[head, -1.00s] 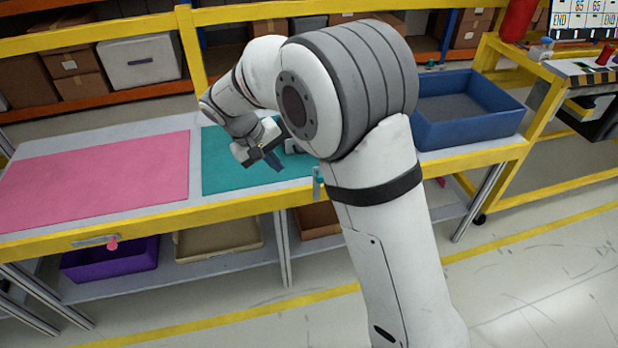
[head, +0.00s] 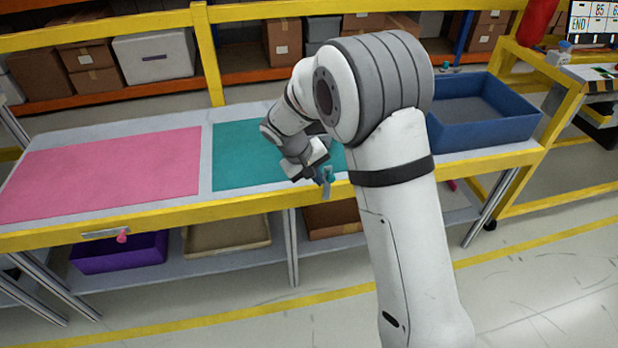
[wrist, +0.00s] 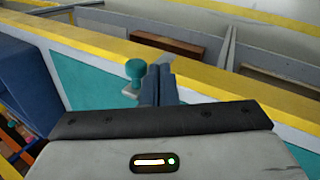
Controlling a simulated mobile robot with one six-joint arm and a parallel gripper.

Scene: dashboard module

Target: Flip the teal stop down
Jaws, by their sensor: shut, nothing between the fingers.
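The teal stop (head: 328,176) is at the front yellow rail of the bench, by the front right corner of the teal mat (head: 240,160). In the wrist view the stop (wrist: 134,70) shows as a round teal knob on a short stem, standing up. My gripper (head: 319,179) is shut and empty, close beside the stop. In the wrist view its closed fingertips (wrist: 160,72) are just right of the knob; I cannot tell whether they touch it.
A pink mat (head: 100,175) covers the left of the bench. A pink stop (head: 122,236) points down on the front rail. A blue bin (head: 485,132) stands on the right. Purple (head: 120,255) and tan (head: 226,236) bins sit on the lower shelf.

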